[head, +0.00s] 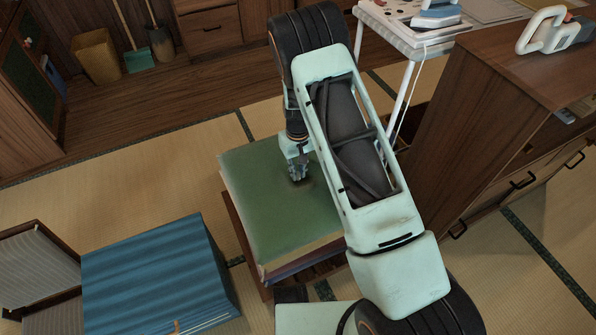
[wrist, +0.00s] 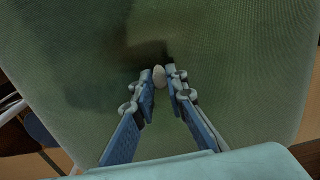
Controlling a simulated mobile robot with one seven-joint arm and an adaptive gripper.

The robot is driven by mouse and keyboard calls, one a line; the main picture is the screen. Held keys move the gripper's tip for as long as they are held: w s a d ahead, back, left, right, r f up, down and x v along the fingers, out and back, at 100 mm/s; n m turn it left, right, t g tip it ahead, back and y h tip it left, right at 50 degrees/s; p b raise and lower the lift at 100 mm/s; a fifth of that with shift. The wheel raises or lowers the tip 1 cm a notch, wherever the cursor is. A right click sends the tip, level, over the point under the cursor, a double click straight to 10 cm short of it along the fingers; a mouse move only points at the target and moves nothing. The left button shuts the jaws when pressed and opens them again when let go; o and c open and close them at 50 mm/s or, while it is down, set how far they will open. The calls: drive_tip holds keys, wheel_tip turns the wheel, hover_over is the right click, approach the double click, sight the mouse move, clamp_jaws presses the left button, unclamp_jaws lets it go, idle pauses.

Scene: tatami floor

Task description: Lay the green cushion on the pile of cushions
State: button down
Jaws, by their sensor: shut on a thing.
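The green cushion (head: 270,215) is flat and level, with a darker patch near its middle. It fills most of the wrist view (wrist: 240,60). My gripper (head: 298,178) points down at the cushion's middle. In the wrist view its fingertips (wrist: 160,78) are shut on a small pale knob at the cushion's centre. The pile of cushions (head: 305,262) shows under the green cushion's front edge as tan, dark red and dark blue layers. The green cushion lies over the pile, roughly lined up with it. I see no clear gap between them. My arm hides the cushion's right side.
The pile stands on a low wooden stand (head: 243,238). A blue block-like thing (head: 150,270) stands at the left front, beside a grey-seated chair (head: 35,270). A wooden cabinet (head: 470,110) and a white table (head: 400,30) are at the right. Tatami (head: 140,175) is clear at the left.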

sight(298, 174)
drive_tip(key=shift+f, duration=0.2)
drive_tip(key=c, duration=2.4)
unclamp_jaws()
drive_tip(key=shift+f, duration=0.1)
drive_tip(key=o, duration=0.5)
drive_tip(key=shift+c, duration=0.2)
wheel_tip(298, 174, up, 13)
drive_tip(key=p, duration=0.3)
drive_tip(key=shift+f, duration=0.15)
